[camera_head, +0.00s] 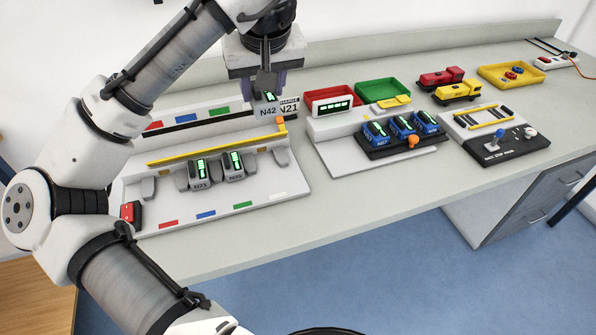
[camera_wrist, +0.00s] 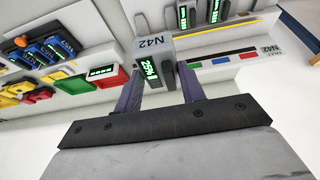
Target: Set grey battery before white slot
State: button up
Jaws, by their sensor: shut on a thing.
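My gripper (camera_head: 265,84) is shut on a grey battery (camera_head: 267,107) marked N42, held above the back right of the white charging station (camera_head: 255,190). In the wrist view the battery (camera_wrist: 154,66) sits between both fingers, and its green display seems to read 25%. Grey batteries N21 (camera_head: 201,174) and one that seems to read N35 (camera_head: 232,165) stand in the middle holders. My gripper hides part of the back row.
A yellow bar (camera_head: 215,149) runs across the station. A rack with blue batteries (camera_head: 402,124), red (camera_head: 328,99) and green (camera_head: 384,90) trays are to the right. A red block (camera_head: 131,213) is at left.

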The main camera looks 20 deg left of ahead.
jog(key=shift+w+d+f, duration=0.1)
jog(key=shift+w+f, duration=0.1)
notch_tip(320, 180, down, 19)
jog(key=shift+f, duration=0.15)
jog(key=shift+f, duration=0.1)
jog(key=shift+f, duration=0.15)
jog(key=o, duration=1.1)
jog(key=v, duration=1.2)
jog(key=shift+s+r, duration=0.1)
jog(key=shift+r, duration=0.1)
